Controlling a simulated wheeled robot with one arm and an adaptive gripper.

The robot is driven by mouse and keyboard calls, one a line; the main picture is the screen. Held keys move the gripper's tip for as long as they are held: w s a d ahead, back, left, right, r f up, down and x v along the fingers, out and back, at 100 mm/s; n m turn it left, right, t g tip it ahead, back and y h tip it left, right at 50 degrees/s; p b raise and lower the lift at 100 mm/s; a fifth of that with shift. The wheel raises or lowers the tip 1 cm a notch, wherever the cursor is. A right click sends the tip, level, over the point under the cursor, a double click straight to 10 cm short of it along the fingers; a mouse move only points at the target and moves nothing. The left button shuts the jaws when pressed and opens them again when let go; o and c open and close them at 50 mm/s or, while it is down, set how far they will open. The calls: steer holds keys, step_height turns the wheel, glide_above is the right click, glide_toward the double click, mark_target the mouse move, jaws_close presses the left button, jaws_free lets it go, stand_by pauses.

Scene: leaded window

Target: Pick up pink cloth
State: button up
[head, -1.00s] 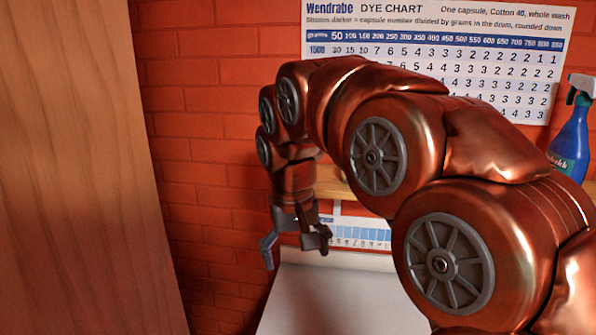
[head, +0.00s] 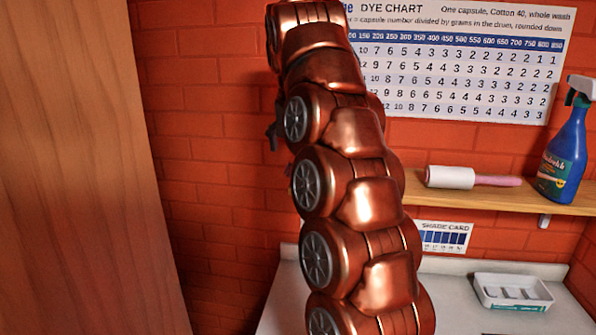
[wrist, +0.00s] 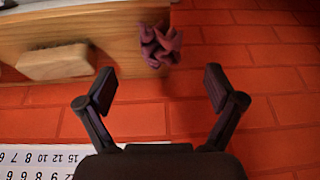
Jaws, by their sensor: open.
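In the wrist view, a crumpled dusky pink cloth (wrist: 160,45) lies at the end of a wooden shelf (wrist: 110,27), partly past its edge. My gripper (wrist: 160,88) is open in the wrist view, with nothing between its fingers. The cloth shows beyond the fingertips, near the middle line between them, and apart from them. In the head view my arm hides most of my gripper, and I cannot make out the cloth there.
In the head view the shelf (head: 500,196) holds a white roller (head: 450,177) and a blue spray bottle (head: 566,155). A white tray (head: 512,291) is on the counter below. A wooden panel (head: 80,170) stands left.

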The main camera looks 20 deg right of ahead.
steer(key=shift+w+d+r+m, duration=0.2)
steer(key=shift+w+d+m, duration=0.05)
steer(key=shift+w+m, duration=0.05)
steer(key=shift+x, duration=1.15)
steer(key=shift+p+x, duration=0.8)
steer(key=shift+x, duration=1.85)
steer(key=shift+s+a, duration=0.1)
steer(key=shift+c, duration=0.4)
steer(key=c, duration=0.7)
